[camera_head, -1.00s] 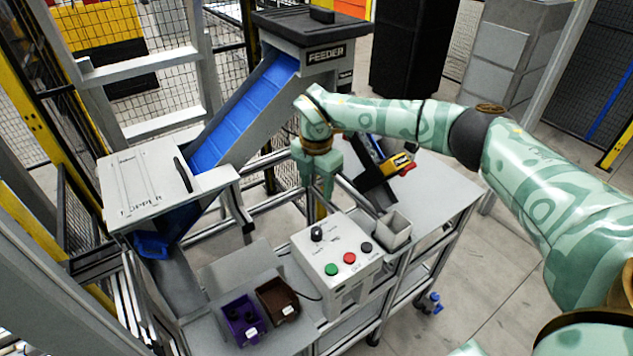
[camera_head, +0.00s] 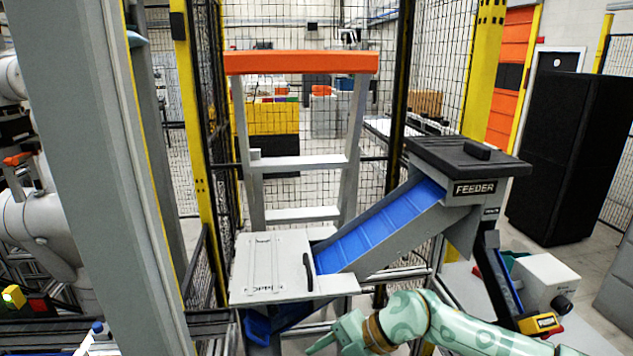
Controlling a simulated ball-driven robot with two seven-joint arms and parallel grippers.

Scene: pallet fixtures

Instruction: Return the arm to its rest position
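My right arm (camera_head: 447,325), pale green with darker patterns, comes in from the lower right in the head view. Its gripper (camera_head: 318,347) is at the bottom edge, pointing left and down, in front of the conveyor's lower end. Its fingertips are partly cut off by the frame edge, so I cannot tell whether they are open or shut. I see nothing held in it. My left arm and gripper are not in view.
The feeder (camera_head: 468,178) with its blue sloped conveyor (camera_head: 380,230) stands behind the arm. A white-topped box (camera_head: 275,265) is left of it. A yellow scanner-like device (camera_head: 540,323) and a grey control box (camera_head: 545,283) sit at right. A grey post (camera_head: 95,150) fills the left.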

